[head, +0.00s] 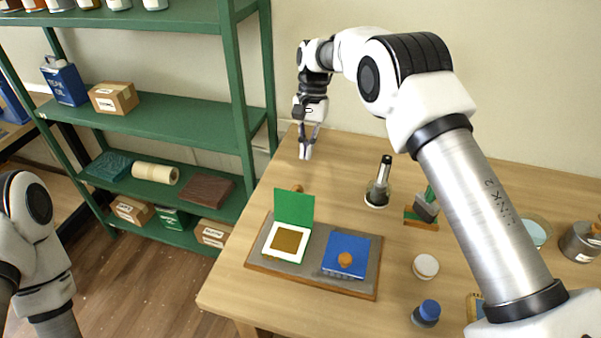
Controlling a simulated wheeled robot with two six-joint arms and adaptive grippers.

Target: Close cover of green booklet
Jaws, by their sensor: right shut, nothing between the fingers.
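The green booklet (287,239) lies on a grey board with a wooden edge (256,258) at the table's left front. Its green cover (294,207) stands up, open, at the far side. A white-bordered page with a brown square shows below it. A blue booklet (350,253) lies closed beside it on the right, with an orange-brown knob on it. My right gripper (306,153) is shut and empty near the table's back left corner, beyond the green booklet and apart from it. My left arm shows at the left edge; its gripper is out of view.
A small brown knob (297,188) sits just behind the green cover. A dark-handled stamp (378,184), a brush on a block (423,209), a white round jar (426,267) and a blue-capped bottle (426,313) stand to the right. Green shelves (150,122) stand left of the table.

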